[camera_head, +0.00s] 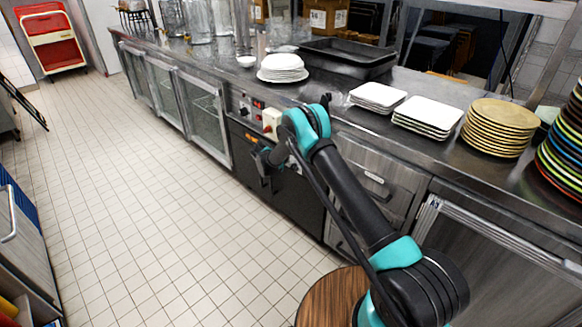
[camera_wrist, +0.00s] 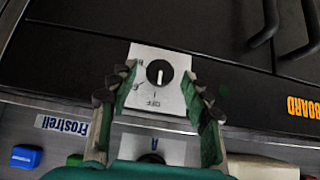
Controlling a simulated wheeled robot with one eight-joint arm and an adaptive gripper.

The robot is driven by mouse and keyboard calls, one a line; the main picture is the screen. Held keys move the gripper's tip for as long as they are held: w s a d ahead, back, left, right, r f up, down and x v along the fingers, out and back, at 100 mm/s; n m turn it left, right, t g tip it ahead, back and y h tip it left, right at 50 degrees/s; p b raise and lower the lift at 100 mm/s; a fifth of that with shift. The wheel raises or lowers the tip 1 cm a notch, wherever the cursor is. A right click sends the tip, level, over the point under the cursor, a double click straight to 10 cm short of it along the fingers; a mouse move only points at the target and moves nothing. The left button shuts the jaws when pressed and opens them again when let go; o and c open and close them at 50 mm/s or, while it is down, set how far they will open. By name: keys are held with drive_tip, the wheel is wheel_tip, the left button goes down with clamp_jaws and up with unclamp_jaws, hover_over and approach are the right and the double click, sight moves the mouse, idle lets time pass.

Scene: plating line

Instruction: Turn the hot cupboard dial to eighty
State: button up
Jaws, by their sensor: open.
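The dial (camera_wrist: 160,73) is a round black knob with a white pointer line, on a white plate (camera_wrist: 146,54) with small markings. In the wrist view the pointer line runs nearly straight up and down; OFF appears upside down below the knob, and the other markings are too small to read surely. My gripper (camera_wrist: 162,82) is open, its fingers on either side of the plate, with the knob between the tips. I cannot tell whether they touch it. In the head view my gripper (camera_head: 262,157) is at the dark cupboard front (camera_head: 252,178); the dial cannot be made out there.
Above the dial runs a metal control panel (camera_head: 240,106) with switches and a cream block (camera_head: 271,122). Dark handles (camera_wrist: 266,25) stand out near the dial. The counter holds white plates (camera_head: 282,66) and a black tray (camera_head: 345,53). The tiled floor (camera_head: 160,190) is clear.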

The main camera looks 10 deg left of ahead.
drive_tip(key=shift+w+d+f, duration=0.2)
drive_tip(key=shift+f, duration=0.1)
drive_tip(key=shift+c, duration=0.4)
clamp_jaws()
drive_tip(key=shift+s+y, duration=0.1)
drive_tip(key=shift+y, duration=0.2)
drive_tip(key=shift+s+d+f+m+t+y, duration=0.1)
drive_tip(key=shift+d+f+m+t+y, duration=0.05)
drive_tip(key=shift+m+t+y, duration=1.05)
drive_tip(key=shift+s+d+f+m+t+y, duration=0.2)
drive_tip(key=shift+m+t+y, duration=0.65)
drive_tip(key=shift+t, duration=0.55)
drive_tip(key=shift+s+d+f+m+t+y, duration=0.1)
drive_tip(key=shift+d+m+t+y, duration=0.05)
drive_tip(key=shift+m+t+y, duration=1)
drive_tip(key=shift+t, duration=0.25)
